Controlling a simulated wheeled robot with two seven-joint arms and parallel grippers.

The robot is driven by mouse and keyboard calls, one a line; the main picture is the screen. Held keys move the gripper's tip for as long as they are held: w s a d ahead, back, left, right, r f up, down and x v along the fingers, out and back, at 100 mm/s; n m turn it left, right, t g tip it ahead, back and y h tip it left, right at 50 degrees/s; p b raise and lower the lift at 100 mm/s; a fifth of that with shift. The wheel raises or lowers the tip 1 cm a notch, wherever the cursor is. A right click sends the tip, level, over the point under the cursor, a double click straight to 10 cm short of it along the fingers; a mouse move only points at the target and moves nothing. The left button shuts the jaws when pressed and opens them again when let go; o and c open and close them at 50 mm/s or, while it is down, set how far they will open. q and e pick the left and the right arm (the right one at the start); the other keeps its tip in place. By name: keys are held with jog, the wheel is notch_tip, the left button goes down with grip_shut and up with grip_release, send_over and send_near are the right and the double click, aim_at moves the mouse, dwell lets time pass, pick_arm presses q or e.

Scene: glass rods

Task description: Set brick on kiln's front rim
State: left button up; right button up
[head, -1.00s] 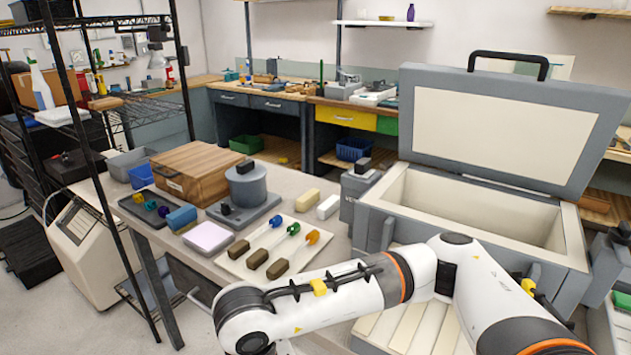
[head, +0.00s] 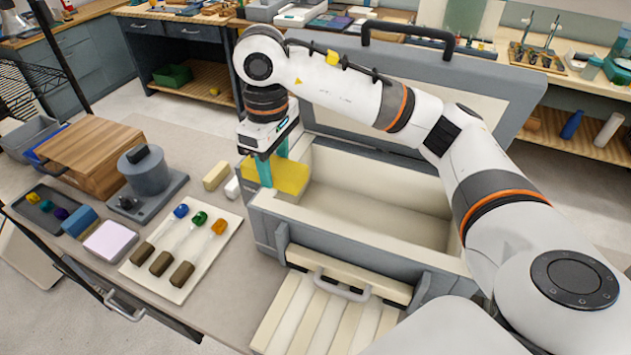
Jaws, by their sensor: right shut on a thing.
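A yellow brick (head: 291,176) is held in my right gripper (head: 271,170), whose teal fingers are shut on it. The gripper points down from the arm, and the brick is over the left end of the open kiln (head: 262,221). The picture does not settle whether the brick touches the kiln's rim. The kiln's front rim (head: 350,236) runs along the near side of the opening and is bare. My left gripper is not in view.
The kiln's raised lid (head: 470,100) stands behind, partly hidden by my right arm. A white board (head: 205,265) holds several coloured-tip rods and brown blocks.

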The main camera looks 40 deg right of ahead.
aim_at(283, 209)
jog(key=shift+w+d+f, duration=0.1)
jog(key=shift+d+f, duration=0.05)
jog(key=shift+d, duration=0.45)
notch_tip(283, 209, down, 8)
jog(key=p, duration=0.3)
jog(key=shift+a, duration=0.15)
jog(key=shift+f, duration=0.3)
jog(key=shift+a+f, duration=0.1)
jog(key=shift+f, duration=0.1)
jog(key=o, duration=0.7)
jog(key=shift+f, duration=0.1)
jog(key=shift+c, duration=0.2)
jog(key=o, duration=0.4)
jog(key=shift+o, duration=0.2)
